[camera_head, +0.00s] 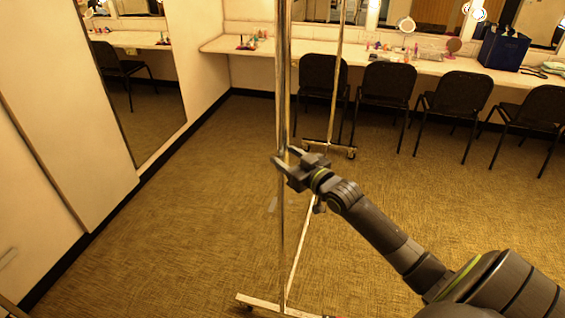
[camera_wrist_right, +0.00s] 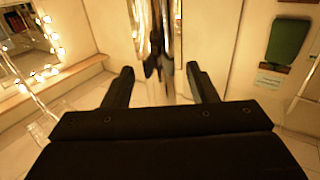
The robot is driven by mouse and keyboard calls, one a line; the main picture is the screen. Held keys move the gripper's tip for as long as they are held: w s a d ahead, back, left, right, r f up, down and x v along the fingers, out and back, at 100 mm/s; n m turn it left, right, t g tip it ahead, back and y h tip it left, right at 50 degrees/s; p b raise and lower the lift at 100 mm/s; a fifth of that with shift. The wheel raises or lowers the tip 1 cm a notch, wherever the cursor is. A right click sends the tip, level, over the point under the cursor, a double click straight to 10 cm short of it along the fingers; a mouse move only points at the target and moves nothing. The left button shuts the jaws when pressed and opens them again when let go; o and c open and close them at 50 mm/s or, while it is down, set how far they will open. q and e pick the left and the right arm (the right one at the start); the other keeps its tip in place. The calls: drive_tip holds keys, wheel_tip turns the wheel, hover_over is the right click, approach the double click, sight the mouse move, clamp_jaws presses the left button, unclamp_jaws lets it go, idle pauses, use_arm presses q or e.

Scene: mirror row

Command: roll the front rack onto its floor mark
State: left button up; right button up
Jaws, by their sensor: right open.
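The front rack is a chrome frame on a low base with castors. Its near post (camera_head: 283,235) stands upright in the middle of the head view, and its near foot (camera_head: 265,306) is at the bottom edge. A thinner far post (camera_head: 337,80) rises from a foot with castors farther back. My right gripper (camera_head: 284,162) is open at the near post, with its fingers on either side of it; I cannot tell if they touch. In the wrist view the post (camera_wrist_right: 154,30) shows between the open fingers (camera_wrist_right: 160,82). My left gripper is out of view.
Several black chairs (camera_head: 388,85) line a long counter (camera_head: 390,63) with mirrors at the back. A blue box (camera_head: 503,48) stands on the counter. A tall mirror (camera_head: 140,85) is on the left wall. The carpet (camera_head: 180,220) left of the rack is clear.

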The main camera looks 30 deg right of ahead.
drive_tip(key=shift+w+a+b, duration=0.15)
drive_tip(key=shift+w+b, duration=0.35)
drive_tip(key=shift+w, duration=0.7)
clamp_jaws()
